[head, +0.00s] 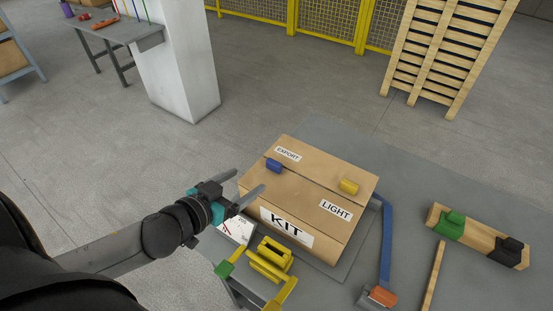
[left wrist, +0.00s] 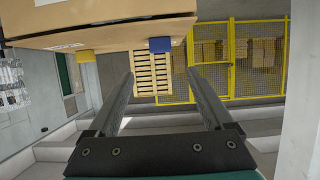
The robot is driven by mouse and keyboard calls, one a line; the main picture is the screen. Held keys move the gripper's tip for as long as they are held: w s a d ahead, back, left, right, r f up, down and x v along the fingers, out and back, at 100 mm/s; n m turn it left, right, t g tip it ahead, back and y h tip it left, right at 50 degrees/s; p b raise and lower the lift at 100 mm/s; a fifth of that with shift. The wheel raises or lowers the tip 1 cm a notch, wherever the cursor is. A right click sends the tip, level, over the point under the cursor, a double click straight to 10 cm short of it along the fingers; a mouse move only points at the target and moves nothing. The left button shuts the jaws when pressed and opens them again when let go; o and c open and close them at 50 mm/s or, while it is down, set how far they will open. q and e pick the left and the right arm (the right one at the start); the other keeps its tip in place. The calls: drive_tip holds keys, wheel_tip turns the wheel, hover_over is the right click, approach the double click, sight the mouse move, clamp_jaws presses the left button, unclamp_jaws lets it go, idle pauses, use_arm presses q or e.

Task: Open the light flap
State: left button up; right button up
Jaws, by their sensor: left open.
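A closed brown carton (head: 292,205) stands on the grey table, with a KIT label on its front. One top flap carries the LIGHT label (head: 335,210) and the other carries the EXPORT label (head: 288,154). A blue tab (head: 273,165) and a yellow tab (head: 348,187) sit on top near the seam. My left gripper (head: 248,182) is open and empty at the carton's left side, short of the blue tab. In the left wrist view the carton (left wrist: 110,30) appears upside down, with the blue tab (left wrist: 160,45) just beyond the open fingers and the yellow tab (left wrist: 87,56) farther left.
Yellow clamp-like parts (head: 270,258) and a white card (head: 236,230) lie in front of the carton. A blue bar (head: 386,240) with an orange end runs along its right. A wooden block with green and black pieces (head: 480,237) lies farther right. A white pillar (head: 180,60) stands behind left.

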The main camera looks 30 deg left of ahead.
sight(272, 164)
use_arm(q)
drive_tip(key=x, duration=0.6)
drive_tip(key=shift+b, duration=0.3)
drive_tip(key=x, duration=0.5)
drive_tip(key=shift+w+f+b, duration=0.15)
drive_tip(key=shift+w+b, duration=0.2)
drive_tip(key=shift+x, duration=0.95)
use_arm(e)
drive_tip(key=shift+w+a+f, duration=0.1)
drive_tip(key=shift+a+f, duration=0.1)
drive_tip(key=shift+f, duration=0.25)
drive_tip(key=shift+w+a+f, duration=0.1)
drive_tip(key=shift+a+f, duration=0.1)
drive_tip(key=shift+f, duration=0.2)
use_arm(q)
clamp_jaws()
use_arm(e)
drive_tip(key=shift+s, duration=0.1)
